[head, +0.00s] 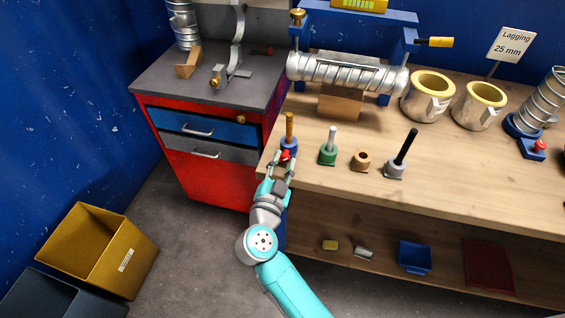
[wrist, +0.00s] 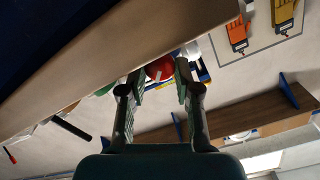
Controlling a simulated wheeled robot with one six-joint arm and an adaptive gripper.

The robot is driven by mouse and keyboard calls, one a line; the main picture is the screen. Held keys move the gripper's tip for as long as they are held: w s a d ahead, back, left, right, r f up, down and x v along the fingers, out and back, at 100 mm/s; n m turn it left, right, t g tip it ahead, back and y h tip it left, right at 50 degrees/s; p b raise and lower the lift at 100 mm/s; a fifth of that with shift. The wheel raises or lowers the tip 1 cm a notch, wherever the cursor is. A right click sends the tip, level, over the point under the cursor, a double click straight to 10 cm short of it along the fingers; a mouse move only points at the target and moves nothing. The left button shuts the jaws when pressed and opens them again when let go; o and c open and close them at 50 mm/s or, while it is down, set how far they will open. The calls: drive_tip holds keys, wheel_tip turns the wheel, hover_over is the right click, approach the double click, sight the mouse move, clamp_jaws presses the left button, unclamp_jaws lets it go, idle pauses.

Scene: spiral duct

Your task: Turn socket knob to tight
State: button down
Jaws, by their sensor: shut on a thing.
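The red socket knob (head: 285,155) is on the front of a blue socket (head: 290,146) at the left front corner of the workbench. A brown rod (head: 289,126) stands upright in that socket. My gripper (head: 281,164) reaches up to the bench edge and is shut on the knob. In the wrist view the knob (wrist: 160,69) sits between the two fingers of my gripper (wrist: 158,80), with a pale mark on its face. The socket is mostly hidden there.
A green socket (head: 327,153), a wooden block (head: 361,160) and a grey socket with a black rod (head: 396,167) stand to the right on the workbench (head: 460,195). Another red knob (head: 539,145) is at far right. A red cabinet (head: 207,180) stands left.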

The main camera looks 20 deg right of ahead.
idle(0.3)
drive_tip(key=c, duration=0.8)
unclamp_jaws()
drive_tip(key=v, duration=1.2)
